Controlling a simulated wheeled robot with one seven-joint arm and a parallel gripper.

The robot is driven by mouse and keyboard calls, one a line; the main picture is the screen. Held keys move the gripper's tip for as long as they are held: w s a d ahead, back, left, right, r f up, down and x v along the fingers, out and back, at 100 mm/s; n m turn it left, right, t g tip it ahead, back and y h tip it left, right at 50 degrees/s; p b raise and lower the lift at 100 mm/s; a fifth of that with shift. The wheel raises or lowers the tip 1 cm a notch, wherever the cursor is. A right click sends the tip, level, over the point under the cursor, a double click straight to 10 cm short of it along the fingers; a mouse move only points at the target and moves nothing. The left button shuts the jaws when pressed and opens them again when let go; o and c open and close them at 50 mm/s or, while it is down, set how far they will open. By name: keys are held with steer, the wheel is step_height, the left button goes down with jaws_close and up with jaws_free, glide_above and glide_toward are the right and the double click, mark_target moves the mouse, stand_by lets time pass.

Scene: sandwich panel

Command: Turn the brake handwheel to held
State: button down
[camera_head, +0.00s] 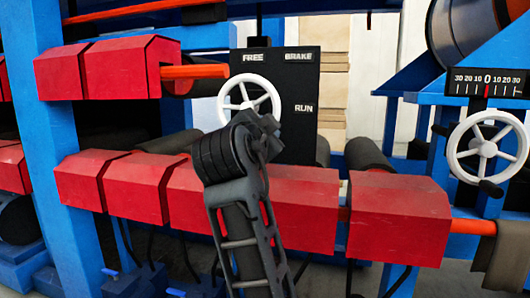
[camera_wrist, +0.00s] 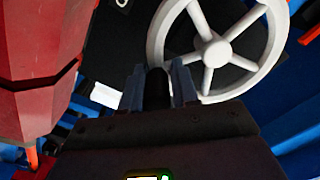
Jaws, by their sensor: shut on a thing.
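The brake handwheel (camera_head: 249,93) is a white spoked wheel on a black panel (camera_head: 301,139) lettered FREE, BRAKE and RUN. No "held" mark can be read. My gripper (camera_head: 262,128) is at the wheel's lower rim, and my arm hides that part of the rim. In the wrist view the white wheel (camera_wrist: 212,52) fills the upper right. There my gripper (camera_wrist: 158,86) has its two fingers shut on a dark handle (camera_wrist: 157,90) beside the wheel's rim. Where the handle joins the rim is hidden.
A second white handwheel (camera_head: 486,146) with a black handle stands at the right, under a numbered scale (camera_head: 487,82). Red covers (camera_head: 400,217) run along a bar below the panel. A blue post (camera_head: 45,150) rises at the left.

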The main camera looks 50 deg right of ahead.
steer(key=shift+w+a+f+m+b, duration=0.25)
steer(key=shift+w+f+m+b, duration=0.4)
steer(key=shift+m+b, duration=1.5)
steer(key=shift+w+a+f+m+b, duration=0.25)
steer(key=shift+w+f+m+b, duration=0.35)
steer(key=shift+m+b, duration=1.55)
steer(key=shift+w+a+f+m+b, duration=0.35)
steer(key=shift+w+m+b, duration=0.65)
steer(key=shift+b, duration=2.1)
steer(key=shift+s+d, duration=0.1)
steer(key=c, duration=1)
jaws_free()
steer(key=shift+c, duration=0.2)
steer(key=shift+o, duration=0.5)
steer(key=shift+r, duration=0.1)
steer(key=shift+r, duration=0.1)
steer(key=p+v, duration=0.1)
steer(key=v, duration=0.7)
steer(key=shift+p, duration=0.35)
